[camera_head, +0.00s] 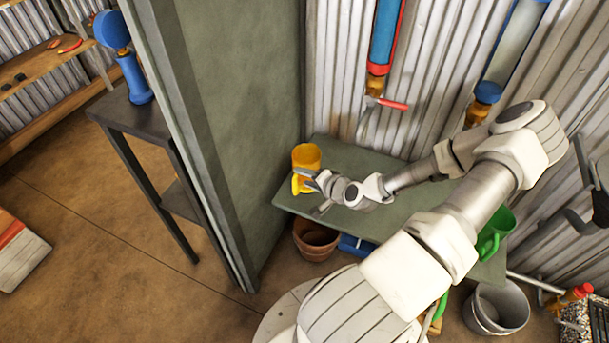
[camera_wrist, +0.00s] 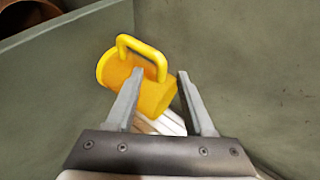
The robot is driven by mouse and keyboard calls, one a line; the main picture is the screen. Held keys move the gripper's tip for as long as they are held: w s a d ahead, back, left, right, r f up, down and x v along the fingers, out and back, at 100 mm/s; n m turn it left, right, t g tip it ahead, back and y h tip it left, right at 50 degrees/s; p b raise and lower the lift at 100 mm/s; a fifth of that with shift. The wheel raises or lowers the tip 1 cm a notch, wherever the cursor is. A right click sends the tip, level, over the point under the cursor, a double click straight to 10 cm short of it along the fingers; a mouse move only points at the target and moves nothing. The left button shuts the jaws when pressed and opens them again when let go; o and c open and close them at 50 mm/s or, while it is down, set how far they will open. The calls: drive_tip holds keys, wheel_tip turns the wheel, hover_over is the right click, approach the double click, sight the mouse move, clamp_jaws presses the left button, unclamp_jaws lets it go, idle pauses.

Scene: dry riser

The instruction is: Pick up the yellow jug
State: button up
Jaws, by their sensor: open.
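The yellow jug (camera_head: 307,158) stands at the left end of a grey-green bench (camera_head: 400,170), close to the partition. In the wrist view the yellow jug (camera_wrist: 152,92) lies just beyond my fingertips, its handle (camera_wrist: 142,47) toward the top of the picture. My gripper (camera_head: 313,190) is at the jug's right front side. In the wrist view my gripper (camera_wrist: 160,76) is open, with the left finger overlapping the jug in the picture and the right finger just right of it. I cannot tell whether the fingers touch it.
A grey-green partition (camera_head: 250,90) rises at the bench's left end. A green jug (camera_head: 495,232) stands at the bench's right end. A terracotta pot (camera_head: 315,240) and a metal bucket (camera_head: 497,308) are below. Tools hang on the corrugated wall (camera_head: 335,60) behind.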

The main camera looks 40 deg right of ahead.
drive_tip(key=b+x, duration=0.1)
drive_tip(key=x, duration=0.4)
drive_tip(key=shift+d+r, duration=0.1)
drive_tip(key=shift+r, duration=0.05)
clamp_jaws()
idle(1.2)
